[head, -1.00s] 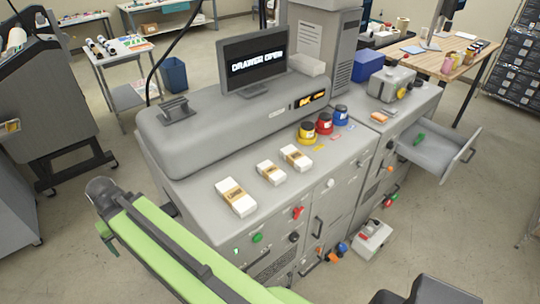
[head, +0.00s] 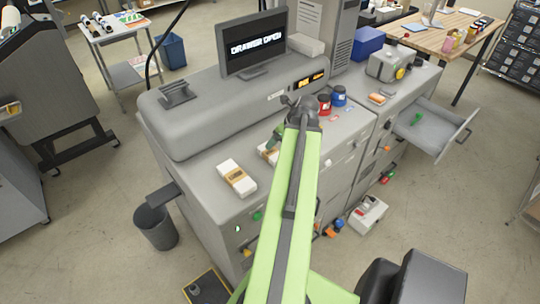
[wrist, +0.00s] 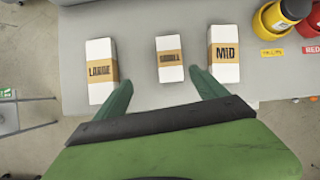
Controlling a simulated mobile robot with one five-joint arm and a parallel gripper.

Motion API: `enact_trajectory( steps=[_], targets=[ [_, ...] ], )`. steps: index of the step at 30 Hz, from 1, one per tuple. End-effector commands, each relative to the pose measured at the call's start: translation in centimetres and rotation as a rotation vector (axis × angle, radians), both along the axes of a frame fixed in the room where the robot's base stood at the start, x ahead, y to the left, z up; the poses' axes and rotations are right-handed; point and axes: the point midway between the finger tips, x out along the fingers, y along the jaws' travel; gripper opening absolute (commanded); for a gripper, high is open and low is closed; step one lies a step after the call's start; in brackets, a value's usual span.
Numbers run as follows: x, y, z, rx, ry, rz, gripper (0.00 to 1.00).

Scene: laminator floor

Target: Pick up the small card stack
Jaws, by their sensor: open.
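Three banded white card stacks lie in a row on the grey machine top. In the wrist view the small card stack (wrist: 170,59) is in the middle, its band text hard to read. The stack marked LARGE (wrist: 101,72) is left and the one marked MID (wrist: 224,54) is right. My open gripper (wrist: 163,90) has its green fingers spread either side of the small stack's line, short of its near end, with nothing between them. In the head view my arm covers part of the small stack (head: 267,151) and hides the MID one; the large stack (head: 237,178) shows clearly.
Red (head: 324,104) and blue (head: 339,96) jars stand right of my arm; a yellow jar (wrist: 273,20) shows in the wrist view. A monitor (head: 251,46) reads DRAWER OPEN. An open drawer (head: 428,130) juts out at right. A bin (head: 156,228) stands on the floor.

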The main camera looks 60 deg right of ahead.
Motion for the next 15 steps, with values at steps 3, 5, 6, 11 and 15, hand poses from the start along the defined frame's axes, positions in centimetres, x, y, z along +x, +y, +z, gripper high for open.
enact_trajectory(
  steps=[3, 5, 6, 11, 15],
  targets=[
    [-1.8, -1.2, 0.2, 0.031, -0.025, -0.101, 0.82],
    [-2.0, -1.4, 0.2, 0.036, -0.029, -0.116, 0.82],
    [-2.0, -1.4, 0.2, 0.037, -0.029, -0.117, 0.82],
    [-1.4, -1.5, -1.1, 0.035, -0.028, -0.112, 0.82],
    [-0.2, -2.0, -3.8, 0.036, -0.028, -0.11, 0.82]
  ],
)
